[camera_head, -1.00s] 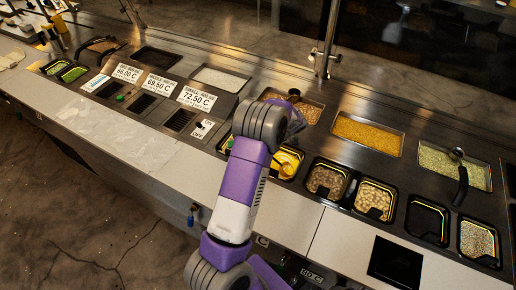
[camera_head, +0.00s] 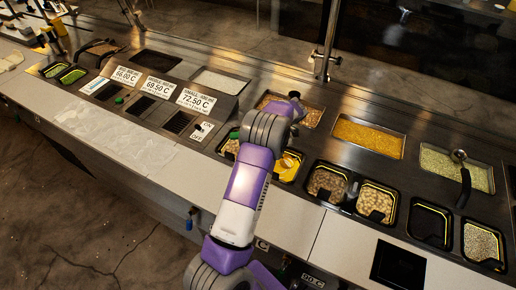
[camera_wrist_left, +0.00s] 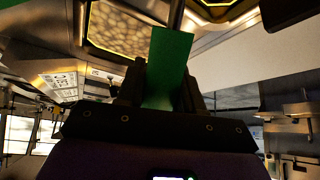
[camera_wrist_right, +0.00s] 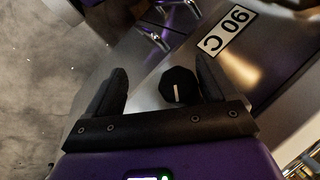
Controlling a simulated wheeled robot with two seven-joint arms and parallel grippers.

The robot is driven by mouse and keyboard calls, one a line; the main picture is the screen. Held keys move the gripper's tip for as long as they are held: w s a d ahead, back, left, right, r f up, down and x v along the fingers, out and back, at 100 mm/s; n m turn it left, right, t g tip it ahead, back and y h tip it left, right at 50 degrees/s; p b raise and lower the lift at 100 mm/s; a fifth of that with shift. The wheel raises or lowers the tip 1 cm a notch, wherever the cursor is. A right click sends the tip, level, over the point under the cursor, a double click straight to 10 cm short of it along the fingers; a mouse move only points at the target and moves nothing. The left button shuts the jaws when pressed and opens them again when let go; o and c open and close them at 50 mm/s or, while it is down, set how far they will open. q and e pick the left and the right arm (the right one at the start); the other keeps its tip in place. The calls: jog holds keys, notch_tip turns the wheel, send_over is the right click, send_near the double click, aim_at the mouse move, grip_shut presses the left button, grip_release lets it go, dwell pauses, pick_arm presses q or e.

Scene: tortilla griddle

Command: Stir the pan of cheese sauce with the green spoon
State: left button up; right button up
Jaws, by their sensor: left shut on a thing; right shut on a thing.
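The pan of cheese sauce (camera_head: 288,166) is a black pan with yellow contents in the counter, partly hidden behind my left forearm in the head view. My left gripper (camera_wrist_left: 160,88) is shut on the flat green handle of the green spoon (camera_wrist_left: 170,55), seen in the left wrist view. The spoon's far end is out of sight there, so I cannot tell how deep it sits in the sauce. My right gripper (camera_wrist_right: 160,85) has its fingers either side of a black knob (camera_wrist_right: 181,88) on the counter's front panel, and is shut on it.
A "90 C" label (camera_wrist_right: 226,30) is beside the knob. A ladle (camera_head: 462,175) rests at the right. The pale front ledge (camera_head: 270,215) is mostly clear.

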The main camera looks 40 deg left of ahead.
pick_arm(q)
jog(key=shift+w+a, duration=0.3)
jog(key=shift+w, duration=0.05)
pick_arm(e)
jog(key=shift+w+d+f, duration=0.2)
jog(key=shift+w+d, duration=0.05)
jog(key=shift+d, duration=0.05)
